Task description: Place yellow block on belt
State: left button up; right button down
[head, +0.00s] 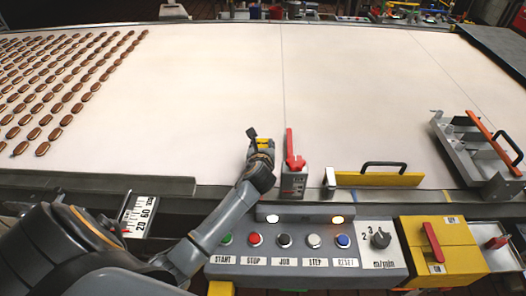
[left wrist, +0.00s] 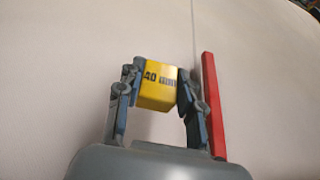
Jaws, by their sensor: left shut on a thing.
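The yellow block (left wrist: 158,86), marked "40 mm", is held between the two fingers of my left gripper (left wrist: 160,92) in the left wrist view. In the head view my left gripper (head: 261,146) is over the near edge of the pale belt (head: 260,80), and a bit of the yellow block (head: 264,142) shows at its tips. I cannot tell whether the block touches the belt. My right gripper is not in view.
A red pointer (head: 291,150) on a grey stand is close to the right of my left gripper, also seen in the left wrist view (left wrist: 213,105). A yellow bar with a black handle (head: 375,179) and a metal frame (head: 475,155) are farther right. Brown sandwiches lie in rows on the belt's left; its middle is clear.

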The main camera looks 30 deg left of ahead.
pick_arm(q)
jog(key=f, duration=0.3)
jog(key=shift+w+f, duration=0.1)
jog(key=shift+w, duration=0.15)
jog(key=shift+f, duration=0.3)
jog(key=o, duration=1.2)
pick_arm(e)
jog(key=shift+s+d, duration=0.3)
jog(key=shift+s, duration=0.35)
